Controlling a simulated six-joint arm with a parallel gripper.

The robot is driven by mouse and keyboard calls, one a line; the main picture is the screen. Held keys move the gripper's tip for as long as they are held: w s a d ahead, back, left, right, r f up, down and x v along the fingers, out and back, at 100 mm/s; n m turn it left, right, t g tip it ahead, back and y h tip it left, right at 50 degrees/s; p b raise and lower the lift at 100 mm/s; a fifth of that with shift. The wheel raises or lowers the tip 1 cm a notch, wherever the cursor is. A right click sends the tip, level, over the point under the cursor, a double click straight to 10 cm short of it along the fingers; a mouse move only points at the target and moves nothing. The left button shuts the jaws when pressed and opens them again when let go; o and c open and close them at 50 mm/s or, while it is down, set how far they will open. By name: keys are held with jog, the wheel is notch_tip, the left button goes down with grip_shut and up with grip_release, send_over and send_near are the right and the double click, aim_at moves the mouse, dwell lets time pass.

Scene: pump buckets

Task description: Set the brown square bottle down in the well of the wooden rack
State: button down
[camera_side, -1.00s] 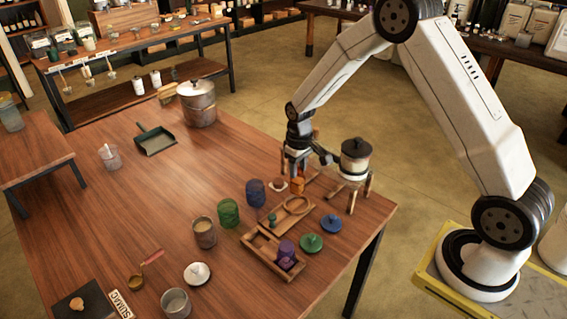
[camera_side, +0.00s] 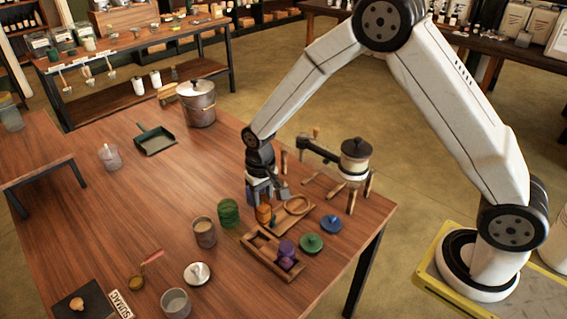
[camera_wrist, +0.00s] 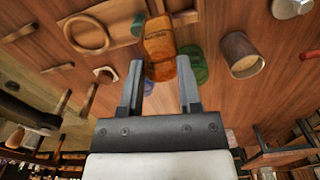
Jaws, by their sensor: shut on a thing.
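The brown square bottle (camera_side: 264,213) is amber-orange and held by my gripper (camera_side: 264,197), which points down. In the wrist view the bottle (camera_wrist: 159,38) shows between and beyond the two fingertips (camera_wrist: 160,75), with dark marks on its face. The wooden rack (camera_side: 262,258) lies below and nearer the camera, a long tray with a purple item (camera_side: 287,248) in its near right part. The bottle appears above the far left end of the rack; its exact height and the well under it are unclear.
A wooden piece with a ring (camera_side: 297,205) lies right of the bottle. A green glass (camera_side: 229,212) and a brown cup (camera_side: 204,232) stand to the left.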

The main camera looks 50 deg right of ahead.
jog(key=a, duration=0.3)
jog(key=shift+s+a, duration=0.15)
jog(key=shift+s, duration=0.25)
jog(key=shift+f, duration=0.15)
jog(key=shift+f, duration=1.9)
jog(key=shift+f, duration=1.25)
dwell(0.8)
jog(key=shift+c, duration=1)
grip_release()
jog(key=shift+r, duration=0.1)
